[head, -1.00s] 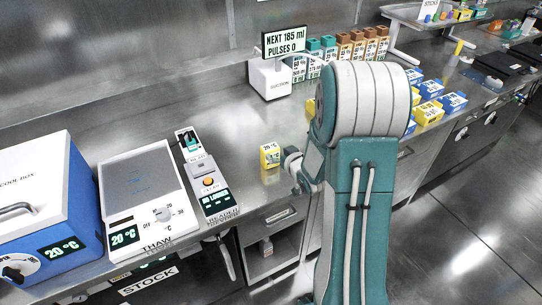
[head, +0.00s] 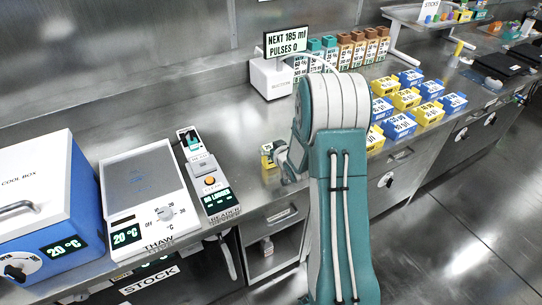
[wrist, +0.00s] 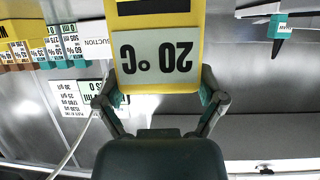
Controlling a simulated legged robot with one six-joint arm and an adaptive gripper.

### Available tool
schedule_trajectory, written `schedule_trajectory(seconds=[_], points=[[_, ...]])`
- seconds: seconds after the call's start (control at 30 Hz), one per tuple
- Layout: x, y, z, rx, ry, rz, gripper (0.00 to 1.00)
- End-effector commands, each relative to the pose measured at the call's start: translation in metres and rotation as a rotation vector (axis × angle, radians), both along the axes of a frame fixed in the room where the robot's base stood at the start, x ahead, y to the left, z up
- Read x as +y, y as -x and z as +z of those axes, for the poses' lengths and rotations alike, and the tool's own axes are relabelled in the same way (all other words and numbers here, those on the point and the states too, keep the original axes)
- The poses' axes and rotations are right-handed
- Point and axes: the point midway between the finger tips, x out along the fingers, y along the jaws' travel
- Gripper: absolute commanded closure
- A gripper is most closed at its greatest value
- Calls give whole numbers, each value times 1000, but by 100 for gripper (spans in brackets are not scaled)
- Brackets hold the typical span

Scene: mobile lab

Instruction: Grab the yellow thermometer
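The yellow thermometer (head: 266,157) stands on the bench near its front edge, partly hidden by my gripper in the head view. In the wrist view the thermometer (wrist: 156,22) fills the top middle, with its white "20 °C" label upside down. My gripper (wrist: 160,92) is open, its fingers spread to the left and right near the label's lower corners. In the head view my gripper (head: 277,155) is close against the thermometer's right side. I cannot tell whether the fingers touch it.
The reader (head: 209,178) and thaw plate (head: 147,215) stand left of the thermometer, with the blue cool box (head: 35,190) beyond. The suction unit (head: 272,80) and several labelled bottles stand behind. Several blue and yellow boxes (head: 400,123) lie to the right.

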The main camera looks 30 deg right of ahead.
Motion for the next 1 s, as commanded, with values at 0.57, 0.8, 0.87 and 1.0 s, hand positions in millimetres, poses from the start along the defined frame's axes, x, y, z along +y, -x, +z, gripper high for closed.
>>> schedule_trajectory(seconds=[0.57,0.8,0.87,1.0], points=[[0,0,10,-1,1,0,65],[-18,5,52,-6,3,-5,65],[-29,8,65,-5,4,-5,65],[-56,17,97,-5,6,-5,65]])
